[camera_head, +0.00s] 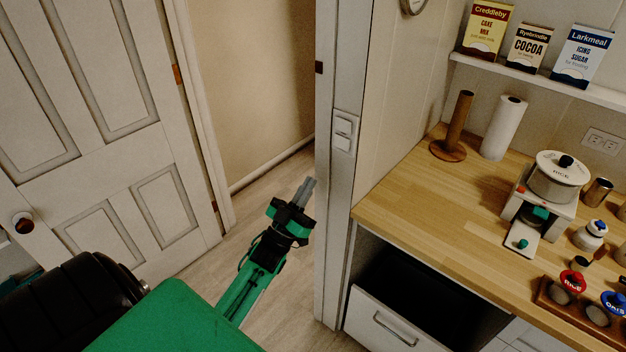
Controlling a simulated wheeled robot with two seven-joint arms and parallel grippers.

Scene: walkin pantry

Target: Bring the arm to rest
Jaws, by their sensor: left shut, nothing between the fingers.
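My left gripper (306,190) shows in the middle of the head view, at the end of a green and black arm that comes up from the lower left. Its grey fingers are shut together with nothing between them. It hangs in the air in front of the doorway, to the left of the white door frame post (337,200), and looks clear of it. My right gripper is not in view.
A white panelled door (110,130) stands open at left. The floor between is clear.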

